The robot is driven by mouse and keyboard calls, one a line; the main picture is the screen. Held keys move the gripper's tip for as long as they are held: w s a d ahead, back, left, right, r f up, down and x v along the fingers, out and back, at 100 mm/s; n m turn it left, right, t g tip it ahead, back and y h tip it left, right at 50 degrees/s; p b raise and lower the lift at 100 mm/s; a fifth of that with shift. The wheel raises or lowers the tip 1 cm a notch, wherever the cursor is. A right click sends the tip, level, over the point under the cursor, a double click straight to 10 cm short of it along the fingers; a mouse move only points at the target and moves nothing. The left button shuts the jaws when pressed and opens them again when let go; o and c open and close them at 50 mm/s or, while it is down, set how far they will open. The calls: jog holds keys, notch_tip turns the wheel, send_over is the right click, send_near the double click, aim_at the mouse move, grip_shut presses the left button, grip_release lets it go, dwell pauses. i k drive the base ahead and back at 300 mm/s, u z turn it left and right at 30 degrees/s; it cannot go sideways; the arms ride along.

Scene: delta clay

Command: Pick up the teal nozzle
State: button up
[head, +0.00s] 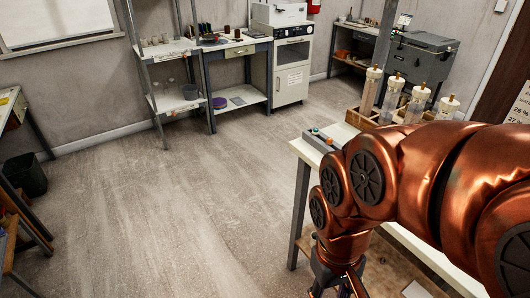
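A small teal piece (316,130), possibly the teal nozzle, shows at the far left corner of the white table. It is too small to make out its shape. It sits at a grey tray or block (322,141), near a small orange-red piece. My copper-coloured arm reaches in from the right and bends down past the table's left part. My gripper (335,290) is at the bottom edge, low and apart from the teal piece. Its fingertips are cut off by the frame, so its opening and anything in it are hidden.
Clear tubes with cream caps (393,97) stand in a wooden rack (362,119) on the white table (305,150). My arm hides much of the tabletop. Shelving (172,103) and a white cabinet (291,72) line the back wall. The floor (170,210) at left and centre is clear.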

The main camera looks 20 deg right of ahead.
aim_at(316, 131)
jog(key=u, duration=0.2)
jog(key=k, duration=0.45)
jog(key=u, duration=1.05)
jog(key=i, duration=1.6)
jog(key=z, duration=0.9)
jog(key=i, duration=0.9)
jog(key=z, duration=1.15)
jog(key=i, duration=0.3)
jog(key=z, duration=0.35)
